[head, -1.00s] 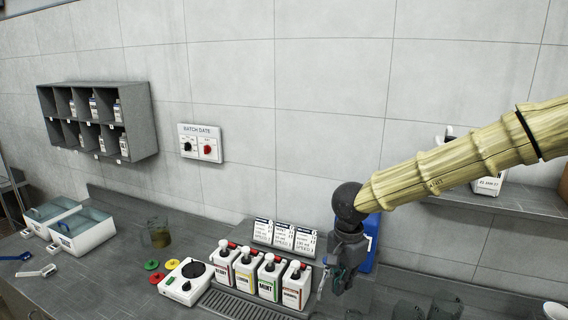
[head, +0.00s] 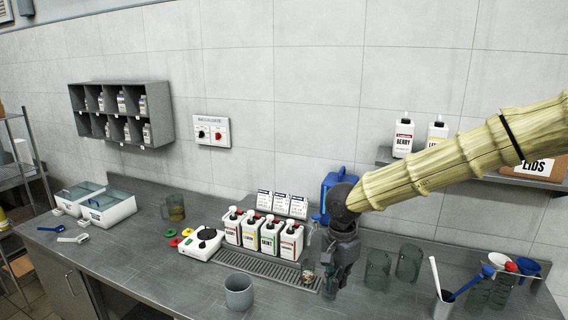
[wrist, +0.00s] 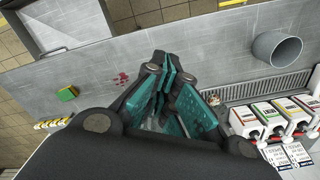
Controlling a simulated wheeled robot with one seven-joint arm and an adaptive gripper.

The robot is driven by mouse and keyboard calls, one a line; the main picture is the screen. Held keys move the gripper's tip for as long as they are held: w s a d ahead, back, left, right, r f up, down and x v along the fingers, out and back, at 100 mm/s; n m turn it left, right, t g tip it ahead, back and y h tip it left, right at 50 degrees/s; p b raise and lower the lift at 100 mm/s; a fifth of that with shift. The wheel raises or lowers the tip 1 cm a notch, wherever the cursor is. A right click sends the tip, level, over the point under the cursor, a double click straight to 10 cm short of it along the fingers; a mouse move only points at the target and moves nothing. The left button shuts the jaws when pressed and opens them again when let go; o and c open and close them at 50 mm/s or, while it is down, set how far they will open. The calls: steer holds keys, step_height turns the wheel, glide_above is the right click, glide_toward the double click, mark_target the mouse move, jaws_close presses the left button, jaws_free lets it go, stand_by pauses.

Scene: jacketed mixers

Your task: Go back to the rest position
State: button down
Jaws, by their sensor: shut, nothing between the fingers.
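My gripper (head: 338,277) hangs from my pale, sleeved arm at the right of centre in the head view, pointing down over the counter (head: 150,262). It also fills the middle of the wrist view (wrist: 172,72), with its teal-padded fingers close together and empty. It is just right of several labelled pump bottles (head: 264,234). It looks apart from them.
A grey cup (head: 239,291) stands near the front edge. Clear jugs (head: 409,263) stand right of my gripper, with a blue jug (head: 335,190) behind. A wall shelf (head: 385,156) with bottles lies behind my arm. A mixer base (head: 203,244) and lidded bins (head: 107,209) are left.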

steer(key=s+d+f+n+t+h+b, duration=0.15)
steer(key=d+f, duration=0.25)
steer(key=f, duration=0.7)
steer(key=s+d+f+n+h+b, duration=0.1)
steer(key=s+d+f+h+b, duration=0.15)
steer(key=f, duration=0.85)
steer(key=s+d+f+n+t+b, duration=0.1)
steer(key=s+d+f+n+b, duration=0.1)
steer(key=s+f, duration=0.5)
steer(key=s+d+f+n+t+b, duration=0.15)
steer(key=s+f, duration=0.25)
steer(key=f, duration=0.6)
steer(key=s+f+n+g+y+b, duration=0.2)
steer(key=s+f, duration=0.3)
steer(key=s, duration=0.6)
steer(key=s+f+n+g+y+b, duration=0.2)
steer(key=s+f, duration=0.3)
steer(key=s, duration=0.6)
steer(key=shift+a+f, duration=0.35)
